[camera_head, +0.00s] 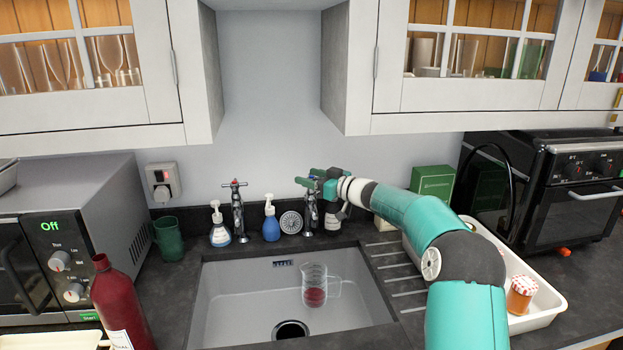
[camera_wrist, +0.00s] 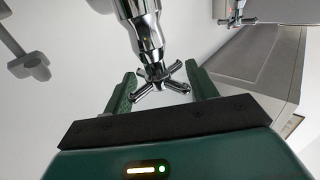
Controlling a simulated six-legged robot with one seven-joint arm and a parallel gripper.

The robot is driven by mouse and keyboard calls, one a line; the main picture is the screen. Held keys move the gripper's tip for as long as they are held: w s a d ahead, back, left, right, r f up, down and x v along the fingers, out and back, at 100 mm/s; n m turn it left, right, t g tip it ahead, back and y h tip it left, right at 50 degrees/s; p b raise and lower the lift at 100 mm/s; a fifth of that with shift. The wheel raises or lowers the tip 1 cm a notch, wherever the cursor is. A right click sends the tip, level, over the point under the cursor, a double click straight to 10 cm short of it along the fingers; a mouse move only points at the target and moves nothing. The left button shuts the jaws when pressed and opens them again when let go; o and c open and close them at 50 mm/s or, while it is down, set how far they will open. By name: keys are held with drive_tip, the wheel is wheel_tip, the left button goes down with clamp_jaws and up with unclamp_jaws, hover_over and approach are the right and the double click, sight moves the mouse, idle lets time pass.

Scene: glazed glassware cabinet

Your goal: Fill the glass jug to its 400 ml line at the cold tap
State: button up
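The clear glass jug (camera_head: 322,277) stands upright in the sink, its handle to the right. Something red shows low in it; I cannot tell whether it is liquid, nor read the 400 ml line. The right tap (camera_head: 310,214) stands behind the sink, roughly in line with the jug. My gripper (camera_head: 312,184) is at the top of this tap. In the wrist view, my gripper (camera_wrist: 161,88) has its fingers apart, with the chrome cross handle (camera_wrist: 160,76) between them. No firm grip shows. The left tap (camera_head: 237,212) has a red mark on top. No water stream is visible.
The sink (camera_head: 225,303) has a dark drain (camera_head: 291,330). Soap bottles (camera_head: 220,232) stand by the taps. A red bottle (camera_head: 118,300), green mug (camera_head: 168,239) and microwave (camera_head: 75,240) are left. A white tray (camera_head: 545,312) with a jar (camera_head: 521,295) lies right.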

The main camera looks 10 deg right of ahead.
drive_tip(key=c, duration=0.5)
drive_tip(key=shift+n+g+y, duration=1.1)
drive_tip(key=shift+n+g, duration=0.1)
drive_tip(key=shift+g, duration=0.3)
drive_tip(key=o, duration=0.9)
drive_tip(key=shift+o, duration=0.2)
drive_tip(key=v, duration=1.4)
